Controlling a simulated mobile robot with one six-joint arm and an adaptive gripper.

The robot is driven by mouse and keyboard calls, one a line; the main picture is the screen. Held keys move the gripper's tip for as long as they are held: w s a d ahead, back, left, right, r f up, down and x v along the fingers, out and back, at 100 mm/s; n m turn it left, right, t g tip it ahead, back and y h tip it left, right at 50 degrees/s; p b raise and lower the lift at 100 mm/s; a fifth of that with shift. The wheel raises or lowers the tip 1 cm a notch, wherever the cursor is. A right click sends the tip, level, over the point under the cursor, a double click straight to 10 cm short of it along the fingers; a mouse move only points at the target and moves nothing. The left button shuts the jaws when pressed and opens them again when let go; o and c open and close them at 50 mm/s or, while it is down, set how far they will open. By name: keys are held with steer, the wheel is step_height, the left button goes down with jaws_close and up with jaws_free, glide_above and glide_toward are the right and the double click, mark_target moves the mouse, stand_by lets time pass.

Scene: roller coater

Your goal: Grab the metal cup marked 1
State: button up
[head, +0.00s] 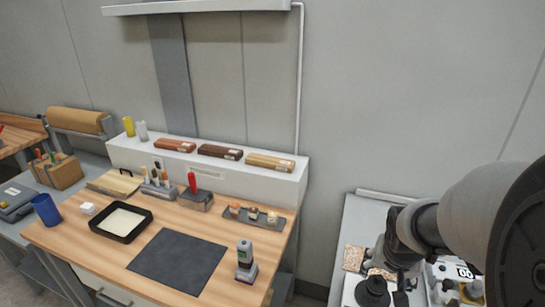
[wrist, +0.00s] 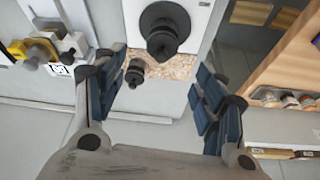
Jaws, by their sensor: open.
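My gripper (wrist: 158,88) is open and empty in the wrist view, its two dark-padded fingers spread wide. In the head view my gripper (head: 392,272) is at the lower right, over the machine table and away from the wooden bench. Several small cups with coloured contents stand in a row at the wrist view's right edge, one of them a small cup (wrist: 268,98). In the head view small cups (head: 253,213) stand in a dark tray (head: 268,224) on the bench's right side. No number is readable, so I cannot tell which is marked 1.
A black knob (wrist: 165,30) and a smaller black knob (wrist: 135,73) lie ahead of my fingers.

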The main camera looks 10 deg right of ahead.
mark_target(379, 281)
steer(key=b+x, duration=0.2)
steer(key=x, duration=0.5)
steer(key=shift+w+f, duration=0.3)
steer(key=b+x, duration=0.3)
steer(key=x, duration=0.2)
steer(key=shift+s+a+f, duration=0.2)
steer(key=shift+r, duration=0.1)
steer(key=c, duration=1.3)
steer(key=shift+r, duration=0.15)
